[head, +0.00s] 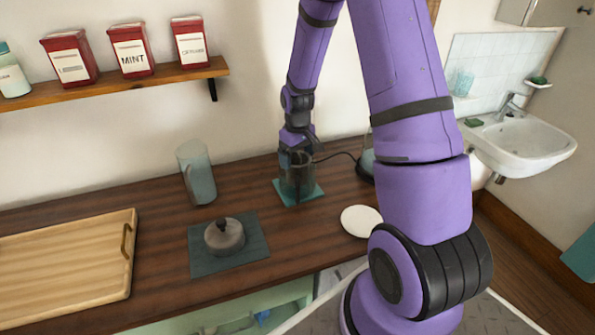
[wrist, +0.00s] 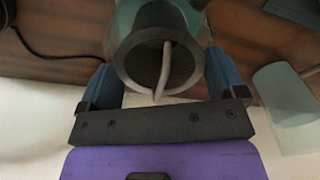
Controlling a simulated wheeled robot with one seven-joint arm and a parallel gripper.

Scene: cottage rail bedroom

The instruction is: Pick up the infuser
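A dark grey open cylinder (head: 297,183), which I take to be the infuser or the vessel holding it, stands upright on a teal mat (head: 311,193) on the wooden counter. In the wrist view it shows as a round dark rim (wrist: 126,70) with a pale, bent rod (wrist: 165,68) inside. My gripper (head: 296,160) points down over it. In the wrist view my gripper (wrist: 163,78) has its blue fingers wide apart, one on each side of the rim. I cannot tell whether they touch it. The fingertips are hidden.
A grey lidded pot (head: 224,237) sits on a dark mat (head: 206,262). A grey-blue pitcher (head: 197,172) stands behind it. A white disc (head: 361,221) lies right of the teal mat. A wooden tray (head: 60,262) is at left. A cable (head: 336,155) runs behind my gripper.

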